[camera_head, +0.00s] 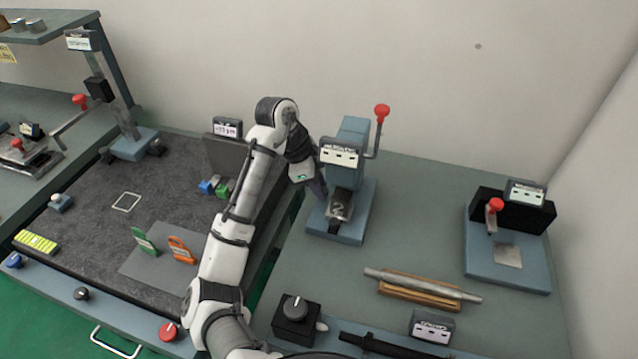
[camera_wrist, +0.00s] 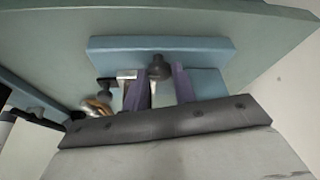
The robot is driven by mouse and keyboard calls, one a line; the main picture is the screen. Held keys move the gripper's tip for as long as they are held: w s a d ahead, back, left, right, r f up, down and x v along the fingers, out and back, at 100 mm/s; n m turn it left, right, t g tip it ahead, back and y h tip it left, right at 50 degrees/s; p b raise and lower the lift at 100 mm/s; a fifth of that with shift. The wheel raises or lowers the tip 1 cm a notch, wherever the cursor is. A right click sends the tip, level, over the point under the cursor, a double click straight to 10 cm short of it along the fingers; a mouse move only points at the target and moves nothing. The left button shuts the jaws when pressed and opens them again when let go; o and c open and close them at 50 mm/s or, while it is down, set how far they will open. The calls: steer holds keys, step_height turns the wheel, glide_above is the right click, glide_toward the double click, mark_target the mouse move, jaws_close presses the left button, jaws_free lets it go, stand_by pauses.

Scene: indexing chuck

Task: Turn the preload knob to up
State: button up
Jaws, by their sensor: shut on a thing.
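My gripper (camera_head: 318,186) is at the left side of a blue-grey bench press (camera_head: 352,135), low near its base. In the wrist view its two purple fingers (camera_wrist: 162,82) stand on either side of a small dark knob (camera_wrist: 157,66) in front of a blue-grey surface. The gripper is shut on this knob. In the head view the knob is hidden by the gripper and wrist. I cannot read a label or a mark showing which way the knob points.
The press has a red-tipped lever (camera_head: 382,112) at its upper right. A black box with a grey dial (camera_head: 295,307) and a metal bar on a wooden rest (camera_head: 420,288) are nearer. A red-knobbed fixture (camera_head: 508,240) stands right. Bench between them is clear.

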steer(key=shift+n+t, duration=0.3)
steer(key=shift+n, duration=0.3)
steer(key=o, duration=1)
steer(key=b+v, duration=0.2)
steer(key=v, duration=1.1)
steer(key=shift+s+r, duration=0.1)
steer(key=shift+r, duration=0.3)
steer(key=shift+f, duration=0.1)
